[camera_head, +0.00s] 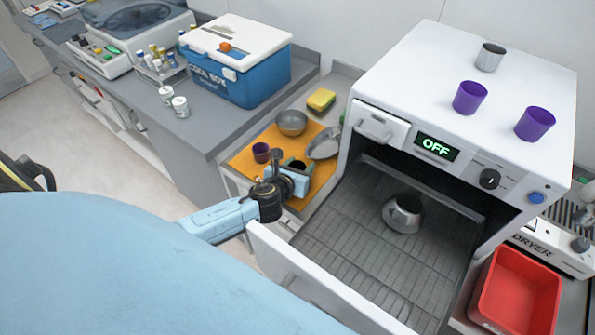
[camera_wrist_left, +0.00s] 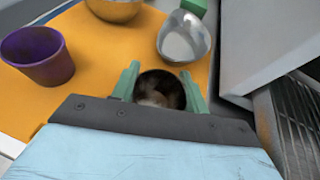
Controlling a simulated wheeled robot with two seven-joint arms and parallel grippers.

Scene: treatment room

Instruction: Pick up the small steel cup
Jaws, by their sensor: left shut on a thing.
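My left gripper (camera_head: 294,172) is over the orange mat, its green fingers closed on either side of a small round cup. In the left wrist view the cup (camera_wrist_left: 160,92) sits between the fingertips, its opening dark and brownish; its outer wall is mostly hidden, so I cannot clearly tell its material. I cannot tell whether it still touches the mat. Another small steel cup (camera_head: 490,57) stands upright on top of the white oven. My right gripper is not in view.
The orange mat (camera_head: 245,165) also holds a purple cup (camera_head: 261,152), a metal bowl (camera_head: 291,123) and a tilted steel dish (camera_head: 325,146). A yellow sponge (camera_head: 321,99) lies behind. The open oven (camera_head: 365,55), holding a steel pitcher (camera_head: 403,213), is close on the right.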

